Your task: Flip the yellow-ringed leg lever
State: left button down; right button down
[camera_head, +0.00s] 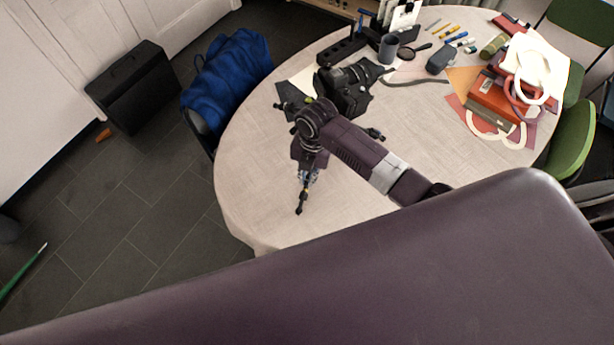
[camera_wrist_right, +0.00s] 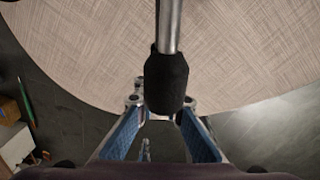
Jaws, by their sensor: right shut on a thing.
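The black tripod lies or stands low on the round table, with the camera (camera_head: 345,88) at its top; my right arm covers much of it. One tripod leg (camera_head: 300,203) points toward the table's near edge, with a small yellowish fleck by the gripper; a ring or lever is too small to make out. My right gripper (camera_head: 308,177) is at this leg. In the right wrist view its blue-padded fingers (camera_wrist_right: 163,104) close around the leg's black sleeve (camera_wrist_right: 166,78), below a silver tube (camera_wrist_right: 169,25). My left gripper is out of view.
The pale table (camera_head: 255,205) is bare to the left and front of the leg. Another leg end (camera_head: 375,134) shows right of my arm. A mug (camera_head: 388,48), magnifier (camera_head: 414,50) and bags (camera_head: 536,65) are farther back. A blue-draped chair (camera_head: 228,78) stands left.

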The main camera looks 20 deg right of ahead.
jog(key=c, duration=2)
grip_release()
jog(key=shift+w+d, duration=0.1)
jog(key=r, duration=0.8)
jog(key=d+r, duration=0.1)
jog(key=r, duration=0.3)
